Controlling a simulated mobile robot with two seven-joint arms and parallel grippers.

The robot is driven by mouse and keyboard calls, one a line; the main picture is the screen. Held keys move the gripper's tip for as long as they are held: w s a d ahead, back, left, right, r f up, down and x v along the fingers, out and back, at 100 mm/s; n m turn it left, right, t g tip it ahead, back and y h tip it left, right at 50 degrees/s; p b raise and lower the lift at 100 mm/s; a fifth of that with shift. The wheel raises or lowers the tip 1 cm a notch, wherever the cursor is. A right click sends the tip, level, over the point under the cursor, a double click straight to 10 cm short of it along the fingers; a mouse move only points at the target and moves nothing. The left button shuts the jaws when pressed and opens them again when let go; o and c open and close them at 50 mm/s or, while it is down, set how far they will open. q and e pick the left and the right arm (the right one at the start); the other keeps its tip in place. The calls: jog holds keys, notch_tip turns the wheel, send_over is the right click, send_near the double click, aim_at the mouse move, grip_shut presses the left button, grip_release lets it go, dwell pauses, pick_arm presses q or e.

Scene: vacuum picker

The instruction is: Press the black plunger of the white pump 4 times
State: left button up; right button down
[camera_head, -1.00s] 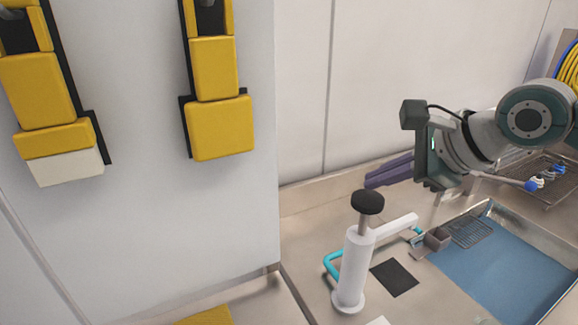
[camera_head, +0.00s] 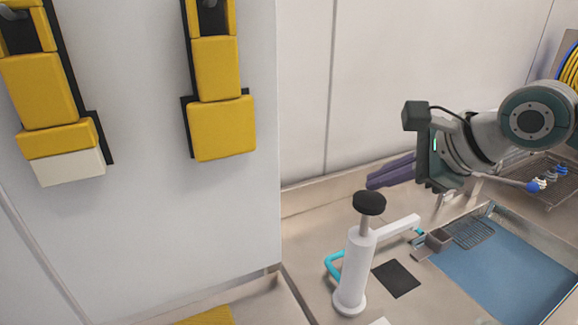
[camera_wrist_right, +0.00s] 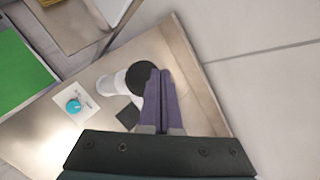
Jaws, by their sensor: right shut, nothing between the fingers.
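The white pump (camera_head: 355,270) stands upright on the metal worktop, with a white spout pointing right and a light-blue hose beside it. Its round black plunger (camera_head: 369,203) sits raised on a grey rod above the body. My right gripper (camera_head: 369,182) is shut and empty, its purple fingers just above and slightly behind the plunger in the head view, with no contact clear. In the right wrist view, the fingertips (camera_wrist_right: 160,72) overlap the black plunger (camera_wrist_right: 139,77); the white pump body (camera_wrist_right: 113,83) is partly hidden behind it. My left gripper is out of view.
A dark square pad (camera_head: 396,278) lies right of the pump. Farther right are a blue-bottomed basin (camera_head: 505,270) and a wire rack (camera_head: 545,180). Yellow padded holders (camera_head: 220,125) hang on the white wall panel at left.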

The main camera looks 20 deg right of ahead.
jog(key=shift+f, duration=0.1)
jog(key=shift+f, duration=0.3)
jog(key=shift+f, duration=0.25)
dwell(0.3)
